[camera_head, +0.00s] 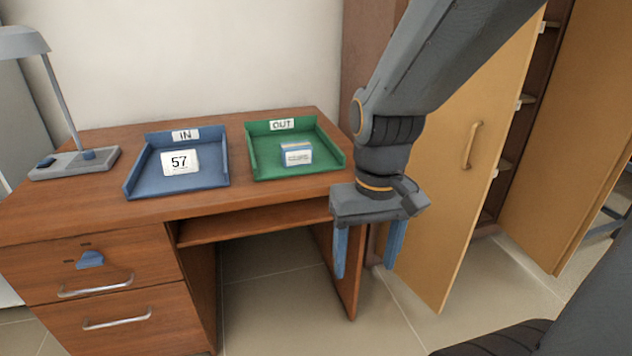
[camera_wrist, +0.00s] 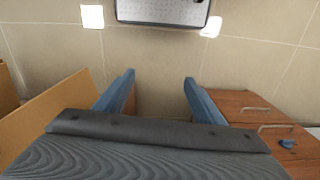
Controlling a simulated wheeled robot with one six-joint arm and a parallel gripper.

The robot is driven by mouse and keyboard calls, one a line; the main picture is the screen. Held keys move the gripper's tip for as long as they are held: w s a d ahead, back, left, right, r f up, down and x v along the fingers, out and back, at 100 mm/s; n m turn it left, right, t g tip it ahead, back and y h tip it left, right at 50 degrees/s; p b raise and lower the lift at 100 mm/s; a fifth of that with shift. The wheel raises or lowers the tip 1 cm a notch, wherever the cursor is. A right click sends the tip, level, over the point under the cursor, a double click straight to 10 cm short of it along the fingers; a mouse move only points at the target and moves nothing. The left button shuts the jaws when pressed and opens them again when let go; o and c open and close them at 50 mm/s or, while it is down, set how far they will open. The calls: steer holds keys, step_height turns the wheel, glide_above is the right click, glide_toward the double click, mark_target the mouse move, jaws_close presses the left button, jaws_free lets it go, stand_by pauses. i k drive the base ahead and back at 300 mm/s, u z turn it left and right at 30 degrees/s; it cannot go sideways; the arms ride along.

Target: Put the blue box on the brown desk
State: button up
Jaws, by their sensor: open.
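The brown desk (camera_head: 235,205) stands at the left in the head view, and its drawer side shows at the right of the wrist view (camera_wrist: 240,103). A small blue and white box (camera_head: 296,153) with a label sits in the green OUT tray (camera_head: 335,160) on the desk. A blue IN tray (camera_head: 147,190) to its left holds a white card (camera_head: 180,162) marked 57. My gripper (camera_head: 366,273) is open and empty, fingers pointing down, to the right of the desk's front. In the wrist view its blue fingers (camera_wrist: 160,82) stand apart with only floor between them.
A grey lamp (camera_head: 72,160) stands at the desk's left end. The upper drawer has a blue piece (camera_head: 90,260) on its front. A tall cabinet with open tan doors (camera_head: 465,170) stands right of my gripper.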

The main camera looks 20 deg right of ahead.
mark_target(350, 156)
steer(key=u, duration=0.5)
steer(key=k, duration=0.55)
steer(key=u, duration=0.75)
steer(key=i, duration=0.75)
steer(key=z, duration=0.55)
steer(key=i, duration=0.95)
steer(key=z, duration=1.4)
steer(key=i, duration=0.5)
steer(key=z, duration=0.4)
